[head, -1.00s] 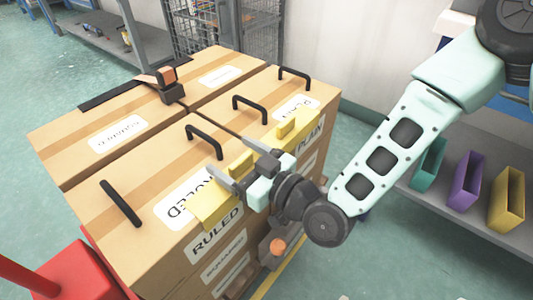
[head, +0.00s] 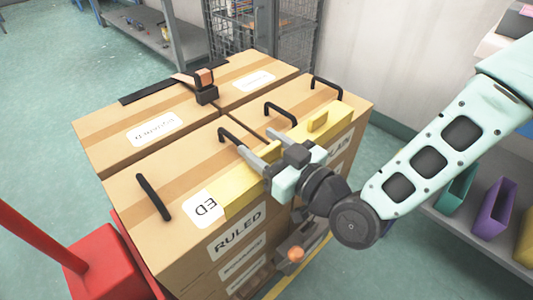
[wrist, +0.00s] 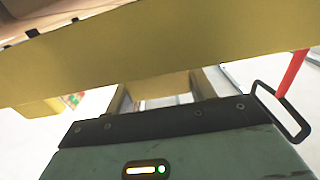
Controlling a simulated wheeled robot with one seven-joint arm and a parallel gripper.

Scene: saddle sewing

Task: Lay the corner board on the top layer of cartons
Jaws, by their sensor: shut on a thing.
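The yellow corner board (head: 242,188) lies along the near right top edge of the carton stack, covering part of a top label. A yellow block stands up on it near its far end. My gripper (head: 264,160) is shut on the board near its middle, reaching in from the right. In the wrist view the board (wrist: 150,60) spans the whole width as a broad yellow band. The top cartons (head: 178,178) carry tape strips and white labels. I cannot tell whether the board touches the cartons.
Several black handles (head: 153,197) stand up from the carton tops. A black strip with a strapping tool (head: 205,87) lies on the back cartons. A red post and base (head: 95,268) stand at left. A shelf with coloured bins (head: 492,207) is at right, and a wire cage (head: 285,30) behind.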

